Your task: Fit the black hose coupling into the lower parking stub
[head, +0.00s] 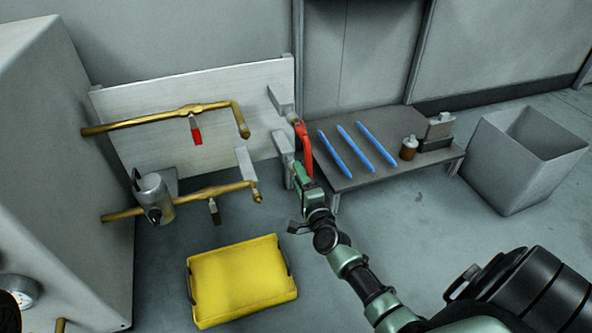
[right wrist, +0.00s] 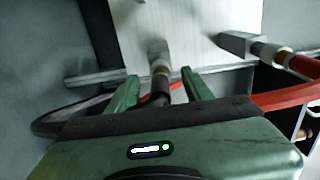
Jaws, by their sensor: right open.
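My right gripper (right wrist: 161,76) is open, one finger on each side of the coupling, with gaps visible. In the head view my right gripper (head: 297,168) is at the lower stub (head: 283,146) and hides the black coupling. The black hose (right wrist: 50,122) curves away to the left. My left gripper is not in view.
A red hose (head: 304,134) hangs from the upper stub (head: 279,100), close beside my right gripper. Two brass pipes (head: 160,118) with valves cross the white panel (head: 130,140). A low table (head: 350,180), grey bin (head: 500,160) and yellow crate (head: 242,282) stand around.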

